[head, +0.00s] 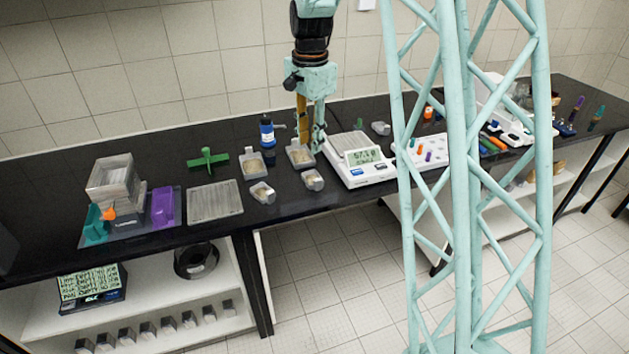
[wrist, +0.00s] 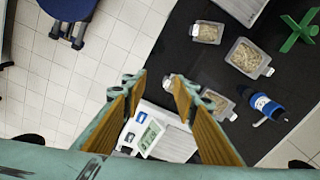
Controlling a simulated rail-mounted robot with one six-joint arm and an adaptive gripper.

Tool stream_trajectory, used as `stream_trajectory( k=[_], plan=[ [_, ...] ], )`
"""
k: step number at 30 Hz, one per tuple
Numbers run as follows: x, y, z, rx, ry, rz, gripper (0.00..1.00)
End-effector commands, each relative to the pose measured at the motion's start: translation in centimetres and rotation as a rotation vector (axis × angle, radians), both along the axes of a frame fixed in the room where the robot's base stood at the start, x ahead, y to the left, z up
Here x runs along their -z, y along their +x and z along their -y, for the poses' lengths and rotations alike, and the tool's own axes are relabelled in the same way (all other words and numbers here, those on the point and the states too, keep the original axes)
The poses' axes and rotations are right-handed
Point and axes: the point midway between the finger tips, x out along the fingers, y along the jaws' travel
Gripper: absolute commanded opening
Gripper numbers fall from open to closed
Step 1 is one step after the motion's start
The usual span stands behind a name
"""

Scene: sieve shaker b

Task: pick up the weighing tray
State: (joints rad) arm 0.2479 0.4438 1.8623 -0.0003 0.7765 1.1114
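Several small pale trays of grainy material stand on the black bench; no label shows which is the weighing tray. In the head view, one tray (head: 300,156) is by my fingers, one (head: 254,167) is left of it, and two smaller ones (head: 263,193) (head: 312,180) are nearer the front edge. My gripper (head: 310,130) points down above the bench, open and empty. In the wrist view, my gripper (wrist: 160,80) has its fingers wide apart. A finger partly hides one tray (wrist: 217,103); two others (wrist: 247,58) (wrist: 207,32) show clearly.
A white balance (head: 362,170) stands right of the trays. A blue bottle (head: 267,131) and a green cross-shaped piece (head: 208,159) are behind and left. A grey flat plate (head: 215,203) lies left. A pale green lattice column blocks part of the right side.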

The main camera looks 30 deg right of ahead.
Motion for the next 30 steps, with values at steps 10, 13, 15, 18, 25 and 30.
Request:
stream_trajectory(
  k=[10,13,15,18,25,30],
  plan=[
    [4.5,3.4,3.1,0.151,0.014,-0.032,0.27],
    [5.9,4.1,3.9,0.193,0.017,-0.039,0.27],
    [6.7,4.6,4.5,0.218,0.019,-0.043,0.27],
    [7.7,5.1,5.0,0.248,0.021,-0.050,0.27],
    [8.8,5.7,5.6,0.280,0.023,-0.055,0.27],
    [8.9,5.7,5.6,0.282,0.023,-0.055,0.27]
  ],
)
